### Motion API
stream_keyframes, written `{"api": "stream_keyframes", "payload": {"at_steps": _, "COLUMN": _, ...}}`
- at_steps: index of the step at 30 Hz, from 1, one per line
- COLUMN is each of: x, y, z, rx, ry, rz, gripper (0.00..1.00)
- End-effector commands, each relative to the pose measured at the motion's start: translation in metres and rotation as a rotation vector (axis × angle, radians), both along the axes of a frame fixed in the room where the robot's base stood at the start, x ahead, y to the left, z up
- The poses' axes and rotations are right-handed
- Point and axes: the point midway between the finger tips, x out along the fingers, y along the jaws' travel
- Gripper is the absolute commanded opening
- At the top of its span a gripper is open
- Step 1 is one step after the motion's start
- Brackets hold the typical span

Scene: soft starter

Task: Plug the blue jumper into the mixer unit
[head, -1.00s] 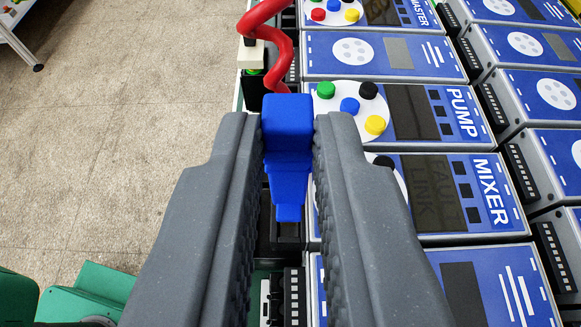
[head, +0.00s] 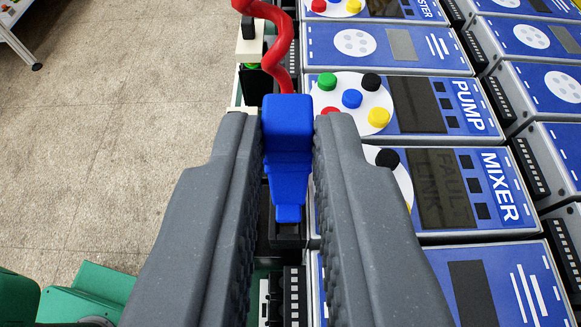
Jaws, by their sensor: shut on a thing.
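The blue jumper (head: 287,150) is a stepped blue plug, wide at the top and narrow at its lower end. My gripper (head: 288,160) is shut on it, one dark grey finger on each side. The mixer unit (head: 468,195) is a blue-faced box labelled MIXER, to the right of my gripper, and its dark display reads FAULT LINK. Its left part is hidden by my right finger. A dark socket-like block (head: 287,236) shows between the fingers below the jumper's tip. I cannot tell whether the tip touches it.
The pump unit (head: 420,105) with coloured buttons stands beyond the mixer. More blue units stand at right. Open floor (head: 130,130) lies at left.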

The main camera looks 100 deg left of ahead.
Motion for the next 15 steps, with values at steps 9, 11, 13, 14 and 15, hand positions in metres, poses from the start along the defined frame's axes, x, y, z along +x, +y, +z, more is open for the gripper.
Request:
{"api": "stream_keyframes", "payload": {"at_steps": 9, "x": 0.000, "y": 0.000, "z": -0.008, "rx": 0.000, "ry": 0.000, "rz": 0.000, "gripper": 0.00}}
{"api": "stream_keyframes", "payload": {"at_steps": 11, "x": 0.000, "y": 0.000, "z": -0.009, "rx": 0.000, "ry": 0.000, "rz": 0.000, "gripper": 0.00}}
{"api": "stream_keyframes", "payload": {"at_steps": 13, "x": 0.000, "y": 0.000, "z": -0.011, "rx": 0.000, "ry": 0.000, "rz": 0.000, "gripper": 0.00}}
{"api": "stream_keyframes", "payload": {"at_steps": 14, "x": 0.000, "y": 0.000, "z": -0.011, "rx": 0.000, "ry": 0.000, "rz": 0.000, "gripper": 0.00}}
{"api": "stream_keyframes", "payload": {"at_steps": 15, "x": 0.000, "y": 0.000, "z": -0.012, "rx": 0.000, "ry": 0.000, "rz": 0.000, "gripper": 0.00}}
